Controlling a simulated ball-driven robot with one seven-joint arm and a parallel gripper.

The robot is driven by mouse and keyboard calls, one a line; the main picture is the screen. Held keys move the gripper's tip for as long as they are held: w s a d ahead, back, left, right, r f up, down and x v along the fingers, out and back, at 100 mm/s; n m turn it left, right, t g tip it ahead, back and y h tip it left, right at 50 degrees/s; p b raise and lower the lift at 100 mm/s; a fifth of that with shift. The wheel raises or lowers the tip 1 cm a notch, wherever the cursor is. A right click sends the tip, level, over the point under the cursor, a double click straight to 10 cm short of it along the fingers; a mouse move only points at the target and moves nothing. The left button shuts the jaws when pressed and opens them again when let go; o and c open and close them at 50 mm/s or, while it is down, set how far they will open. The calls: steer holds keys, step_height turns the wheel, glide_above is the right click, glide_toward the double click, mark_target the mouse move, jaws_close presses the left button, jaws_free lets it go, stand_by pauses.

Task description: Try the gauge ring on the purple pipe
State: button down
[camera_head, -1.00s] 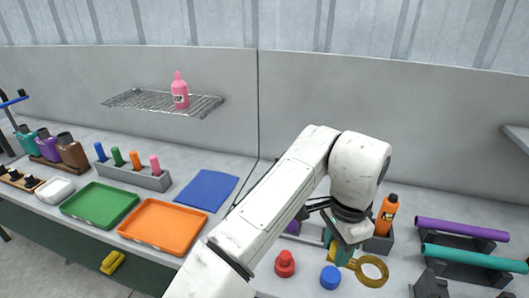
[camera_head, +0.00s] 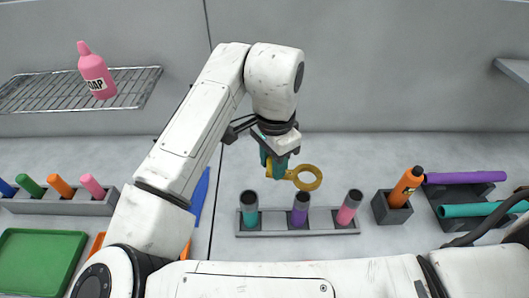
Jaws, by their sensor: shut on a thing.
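My gripper (camera_head: 275,167) is shut on the handle of the brass-yellow gauge ring (camera_head: 296,177) and holds it out to the right. The ring appears above the bench, just behind a grey rack in the picture; its exact height is hard to tell. The long purple pipe (camera_head: 465,178) lies level on a dark support at the far right, well apart from the ring. A teal pipe (camera_head: 470,210) lies in front of it, partly hidden by a dark part at the right edge.
The grey rack (camera_head: 270,234) holds upright teal, purple (camera_head: 300,210) and pink tubes. A wire shelf (camera_head: 40,92) bears a pink bottle (camera_head: 95,70). A green tray (camera_head: 40,262) lies at lower left.

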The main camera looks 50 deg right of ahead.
step_height(320, 180, down, 6)
steer(key=b, duration=0.5)
steer(key=shift+r, duration=0.1)
steer(key=shift+p, duration=0.3)
stand_by(1.0)
steer(key=shift+f+b, duration=1.45)
steer(key=shift+f, duration=0.6)
stand_by(0.7)
steer(key=shift+r, duration=0.1)
stand_by(1.0)
steer(key=shift+r+p, duration=3.1)
steer(key=shift+r, duration=0.3)
